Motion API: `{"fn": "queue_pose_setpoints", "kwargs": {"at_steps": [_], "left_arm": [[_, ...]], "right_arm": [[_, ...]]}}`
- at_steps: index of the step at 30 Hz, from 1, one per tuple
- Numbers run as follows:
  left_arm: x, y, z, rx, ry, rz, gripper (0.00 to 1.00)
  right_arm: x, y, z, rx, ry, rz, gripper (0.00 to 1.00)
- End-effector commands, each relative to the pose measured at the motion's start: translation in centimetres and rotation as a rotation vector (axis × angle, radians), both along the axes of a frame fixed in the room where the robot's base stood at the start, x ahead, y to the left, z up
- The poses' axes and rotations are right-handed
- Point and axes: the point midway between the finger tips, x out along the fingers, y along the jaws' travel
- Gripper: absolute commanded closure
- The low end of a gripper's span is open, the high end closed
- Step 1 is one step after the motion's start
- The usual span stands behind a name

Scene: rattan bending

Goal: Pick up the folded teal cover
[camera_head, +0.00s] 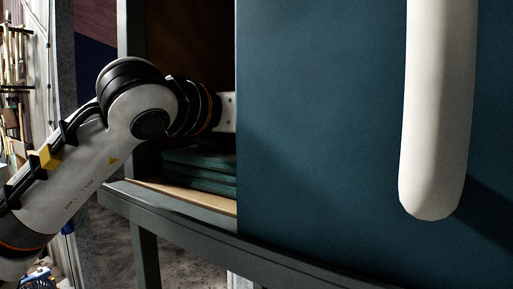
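The folded teal cover (198,172) lies in flat layers on the wooden shelf of a cabinet, at the left of the opening. Its right part is hidden behind a large teal panel. My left arm reaches in from the left, and its wrist is above and in front of the cover. The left gripper itself is hidden behind the teal panel, so its fingers and any contact with the cover do not show. My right gripper is not in view.
The large teal panel (320,130) with a thick white vertical handle (438,110) covers the right side of the cabinet. The shelf's grey front rail (180,212) runs below the cover. A grey post (65,80) stands at the left, with cluttered racks behind.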

Motion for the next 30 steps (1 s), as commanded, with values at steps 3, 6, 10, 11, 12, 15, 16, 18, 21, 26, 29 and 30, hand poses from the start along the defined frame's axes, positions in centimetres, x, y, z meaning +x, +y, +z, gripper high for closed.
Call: {"fn": "queue_pose_setpoints", "kwargs": {"at_steps": [3, 6, 10, 11, 12, 15, 16, 18, 21, 26, 29, 30], "left_arm": [[0.0, 0.0, -0.1, 0.000, 0.000, 0.000, 0.58], [0.0, 0.0, -0.1, 0.000, 0.000, 0.001, 0.70], [0.0, 0.0, -0.1, 0.000, 0.000, 0.001, 0.91], [0.0, 0.0, -0.1, 0.000, 0.000, 0.001, 0.96], [0.0, 0.0, -0.1, 0.000, 0.000, 0.001, 1.00], [0.0, 0.1, -0.1, -0.001, 0.000, 0.001, 1.00], [0.0, 0.1, -0.1, -0.001, 0.000, 0.001, 1.00], [0.0, 0.1, 0.1, -0.001, -0.002, 0.001, 1.00], [0.0, 0.1, 0.1, -0.001, -0.002, 0.001, 1.00], [0.0, 0.1, 0.2, -0.002, -0.002, 0.001, 1.00], [0.0, 0.1, 0.8, -0.003, -0.001, 0.002, 1.00], [0.0, 0.1, 1.1, -0.003, -0.003, 0.003, 1.00]], "right_arm": [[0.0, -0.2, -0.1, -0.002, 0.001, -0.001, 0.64], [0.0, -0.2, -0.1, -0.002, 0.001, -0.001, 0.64], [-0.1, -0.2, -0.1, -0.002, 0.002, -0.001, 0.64], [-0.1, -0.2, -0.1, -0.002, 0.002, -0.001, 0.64], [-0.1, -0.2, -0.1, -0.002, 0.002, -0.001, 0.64], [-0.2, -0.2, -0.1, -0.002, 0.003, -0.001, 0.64], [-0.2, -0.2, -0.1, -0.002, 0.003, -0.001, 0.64], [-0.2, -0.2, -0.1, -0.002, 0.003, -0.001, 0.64], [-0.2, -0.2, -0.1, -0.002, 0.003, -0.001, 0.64], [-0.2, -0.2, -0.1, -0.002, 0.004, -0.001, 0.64], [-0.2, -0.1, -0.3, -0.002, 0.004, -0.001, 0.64], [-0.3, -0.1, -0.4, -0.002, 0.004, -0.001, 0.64]]}}
